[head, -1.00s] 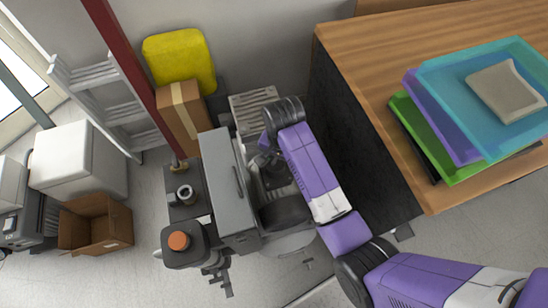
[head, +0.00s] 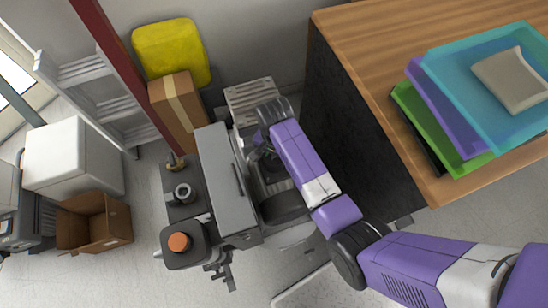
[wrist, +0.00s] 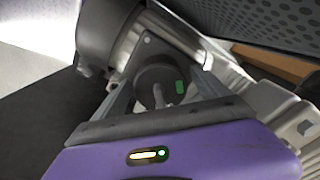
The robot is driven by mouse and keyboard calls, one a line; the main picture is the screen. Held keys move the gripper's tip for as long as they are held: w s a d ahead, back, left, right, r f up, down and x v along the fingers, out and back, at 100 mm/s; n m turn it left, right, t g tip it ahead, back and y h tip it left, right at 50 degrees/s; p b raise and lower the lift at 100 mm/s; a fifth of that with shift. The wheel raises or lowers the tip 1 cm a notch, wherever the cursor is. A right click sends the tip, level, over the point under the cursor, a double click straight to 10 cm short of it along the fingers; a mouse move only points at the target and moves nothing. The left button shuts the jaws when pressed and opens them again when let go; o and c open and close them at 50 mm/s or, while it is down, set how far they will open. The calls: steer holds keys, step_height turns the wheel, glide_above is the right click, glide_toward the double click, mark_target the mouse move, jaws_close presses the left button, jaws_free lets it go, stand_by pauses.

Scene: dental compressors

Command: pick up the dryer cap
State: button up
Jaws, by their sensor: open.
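In the wrist view, a dark round cap-like part (wrist: 158,84) with a small green mark sits ahead of my gripper (wrist: 165,82). It looks like the dryer cap, but I cannot tell for certain. My gripper is open, with one finger to each side of this part in the picture. A pale thin rod stands in front of the part. I cannot tell whether the fingers touch it. In the head view, my arm reaches down behind the grey compressor cabinet (head: 226,185), and my fingertips and the part are mostly hidden there.
An orange-topped knob (head: 179,242) is on the machine's near left. A wooden desk (head: 360,50) with stacked trays (head: 490,90) stands close on the right. A cardboard box (head: 178,112) and a yellow case (head: 172,52) are behind. An open box (head: 95,222) lies left on the floor.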

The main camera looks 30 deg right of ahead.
steer(key=shift+f, duration=0.2)
steer(key=c, duration=1.6)
steer(key=shift+o, duration=0.2)
steer(key=shift+r, duration=0.15)
